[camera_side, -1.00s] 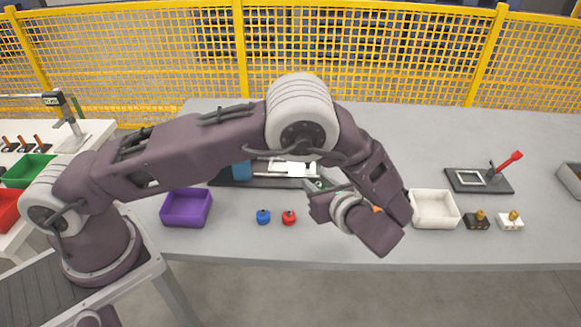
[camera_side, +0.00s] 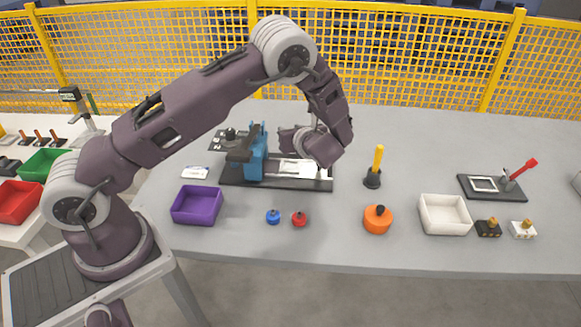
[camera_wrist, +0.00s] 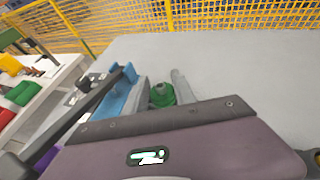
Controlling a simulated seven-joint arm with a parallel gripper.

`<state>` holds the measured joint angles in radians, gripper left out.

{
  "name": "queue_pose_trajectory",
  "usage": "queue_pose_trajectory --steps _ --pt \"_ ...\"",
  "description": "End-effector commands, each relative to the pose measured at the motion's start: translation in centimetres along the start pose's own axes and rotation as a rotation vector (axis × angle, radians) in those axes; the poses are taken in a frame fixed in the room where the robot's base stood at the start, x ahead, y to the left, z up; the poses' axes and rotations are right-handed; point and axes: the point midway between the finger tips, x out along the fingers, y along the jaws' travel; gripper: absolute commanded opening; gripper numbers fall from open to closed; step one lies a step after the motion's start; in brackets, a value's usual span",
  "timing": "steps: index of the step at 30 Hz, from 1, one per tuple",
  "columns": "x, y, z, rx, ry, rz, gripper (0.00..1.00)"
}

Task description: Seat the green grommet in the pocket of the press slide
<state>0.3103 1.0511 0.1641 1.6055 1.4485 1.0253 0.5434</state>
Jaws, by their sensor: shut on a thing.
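The green grommet (camera_wrist: 162,97) is between my gripper's fingers (camera_wrist: 160,88) in the wrist view, and my gripper is shut on it. In the side view my gripper (camera_side: 290,140) is at the press, just right of its blue frame (camera_side: 257,152) and over the back of the pale press slide (camera_side: 292,172). The hand and wrist hide the grommet there. The slide lies on the press's dark base (camera_side: 270,184). Its pocket cannot be made out, and I cannot tell whether the grommet touches the slide.
A purple bin (camera_side: 197,205), a blue knob (camera_side: 273,217) and a red knob (camera_side: 299,219) stand in front of the press. To the right are a yellow-handled tool (camera_side: 378,165), an orange part (camera_side: 377,219) and a white bin (camera_side: 444,214). The back of the table is clear.

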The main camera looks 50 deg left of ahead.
Motion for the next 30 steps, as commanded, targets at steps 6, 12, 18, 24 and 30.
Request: queue_pose_trajectory --steps 6,12,18,24,30 --pt "2.2 0.3 -4.4 0.007 0.003 0.001 0.0" --pt "3.6 0.3 -7.8 0.006 0.002 0.002 0.0" --pt "4.1 0.2 -8.9 0.002 0.001 0.001 0.0" --pt "4.1 0.2 -9.0 0.003 0.001 0.001 0.0" --pt "4.3 0.2 -9.7 0.003 0.003 0.001 0.0"
